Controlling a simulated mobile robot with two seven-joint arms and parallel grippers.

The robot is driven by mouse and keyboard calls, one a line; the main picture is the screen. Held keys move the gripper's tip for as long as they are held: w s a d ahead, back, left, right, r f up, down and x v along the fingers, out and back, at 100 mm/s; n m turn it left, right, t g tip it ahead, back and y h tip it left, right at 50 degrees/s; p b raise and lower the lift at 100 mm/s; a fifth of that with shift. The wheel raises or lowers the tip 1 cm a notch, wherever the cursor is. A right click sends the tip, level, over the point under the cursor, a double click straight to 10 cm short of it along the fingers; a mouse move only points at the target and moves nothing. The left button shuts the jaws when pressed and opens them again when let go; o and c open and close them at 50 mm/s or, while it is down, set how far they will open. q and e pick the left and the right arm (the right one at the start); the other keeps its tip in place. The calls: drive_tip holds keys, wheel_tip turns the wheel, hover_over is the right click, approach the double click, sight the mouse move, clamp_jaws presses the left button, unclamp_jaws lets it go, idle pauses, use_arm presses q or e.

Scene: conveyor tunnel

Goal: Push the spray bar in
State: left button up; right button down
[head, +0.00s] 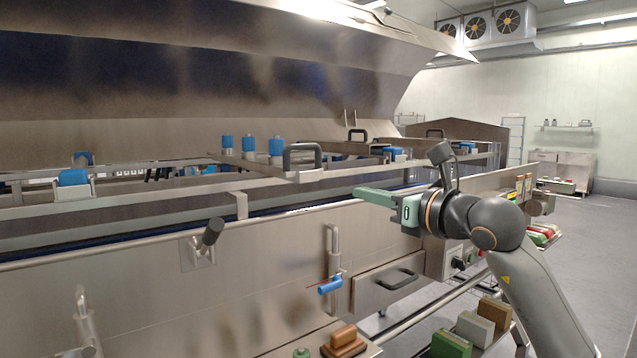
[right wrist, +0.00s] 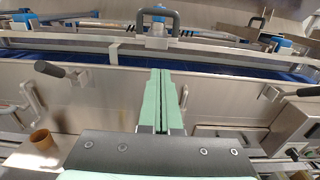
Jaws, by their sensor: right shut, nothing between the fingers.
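A steel spray bar (head: 262,165) with several blue nozzles (head: 249,146) lies across the open conveyor tunnel. Its dark loop handle (head: 302,155) stands at its near end, above the front rail. The handle also shows at the top of the right wrist view (right wrist: 158,20). My right gripper (head: 358,193) has green fingers, shut with nothing between them. In the head view its tips are below and right of the handle, apart from it. In the right wrist view the fingers (right wrist: 161,78) point up toward the handle. My left gripper is not in view.
More dark handles (head: 357,135) and blue nozzles stand farther along the tunnel. A dark lever (head: 212,233) and a blue-handled valve (head: 330,286) stick out of the front panel. A raised steel hood (head: 200,75) hangs above. Brushes (head: 343,342) lie on a low shelf.

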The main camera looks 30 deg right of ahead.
sight(313, 181)
drive_tip(key=w+p, duration=0.1)
drive_tip(key=w, duration=0.2)
drive_tip(key=w+p, duration=0.1)
drive_tip(key=w, duration=0.3)
drive_tip(key=w+a+p, duration=0.1)
drive_tip(key=w+p, duration=0.1)
drive_tip(key=w, duration=0.2)
drive_tip(key=shift+w+r, duration=0.15)
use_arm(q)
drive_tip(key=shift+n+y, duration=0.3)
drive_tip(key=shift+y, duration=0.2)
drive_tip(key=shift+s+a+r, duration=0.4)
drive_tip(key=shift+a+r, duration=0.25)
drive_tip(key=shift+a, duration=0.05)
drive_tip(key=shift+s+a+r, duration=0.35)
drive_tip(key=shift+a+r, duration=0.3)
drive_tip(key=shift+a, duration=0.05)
use_arm(e)
drive_tip(key=shift+w, duration=0.75)
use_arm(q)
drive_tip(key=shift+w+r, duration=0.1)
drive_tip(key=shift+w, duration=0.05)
